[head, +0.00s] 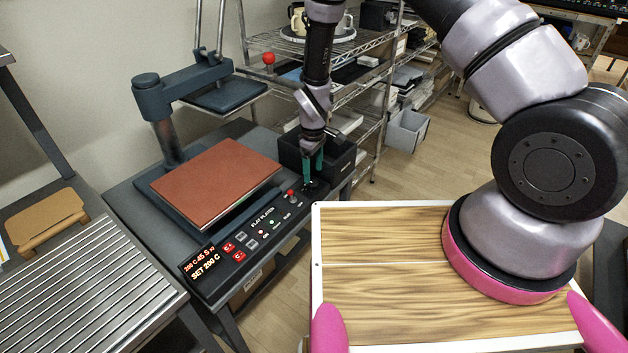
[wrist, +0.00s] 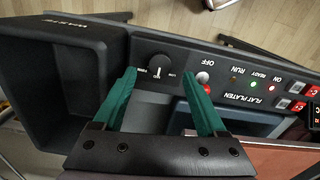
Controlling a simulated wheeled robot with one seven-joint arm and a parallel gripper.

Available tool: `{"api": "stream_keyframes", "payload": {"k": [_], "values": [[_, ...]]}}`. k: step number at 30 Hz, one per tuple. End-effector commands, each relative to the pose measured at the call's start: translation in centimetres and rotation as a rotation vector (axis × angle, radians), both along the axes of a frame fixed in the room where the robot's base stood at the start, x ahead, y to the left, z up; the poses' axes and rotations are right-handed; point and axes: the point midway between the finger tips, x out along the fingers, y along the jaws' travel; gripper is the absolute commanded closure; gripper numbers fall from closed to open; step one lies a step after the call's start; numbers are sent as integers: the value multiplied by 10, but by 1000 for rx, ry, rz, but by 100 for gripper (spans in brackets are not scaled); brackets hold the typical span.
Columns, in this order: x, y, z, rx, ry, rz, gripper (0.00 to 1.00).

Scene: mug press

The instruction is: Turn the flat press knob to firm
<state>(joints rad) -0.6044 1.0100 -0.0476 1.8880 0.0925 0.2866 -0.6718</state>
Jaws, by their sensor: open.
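The black round knob (wrist: 158,72) is on the dark control panel of the flat press, in the wrist view. Small white marks flank it, too small to read surely; its pointing direction is unclear. My gripper (wrist: 158,78) is open, its two green fingers on either side of the knob, with gaps visible on both sides. Contact is not visible. In the head view my gripper (head: 313,172) points down at the far right end of the panel, and the fingers largely hide the knob. The flat press (head: 216,178) has a reddish-brown platen.
A red-tipped switch (wrist: 203,77) stands close beside the right finger; it also shows in the head view (head: 291,193). A black open bin (wrist: 62,75) adjoins the panel's end. Lit red buttons (head: 238,255) and a display (head: 203,268) sit along the panel.

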Motion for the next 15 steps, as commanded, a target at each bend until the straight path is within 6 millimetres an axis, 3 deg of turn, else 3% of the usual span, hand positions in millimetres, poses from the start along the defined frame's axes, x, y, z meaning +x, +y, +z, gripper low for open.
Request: {"api": "stream_keyframes", "payload": {"k": [6, 15], "values": [[0, 0, -34, 0, 0, -1, 26], [0, 0, -46, 1, -1, -2, 26]]}}
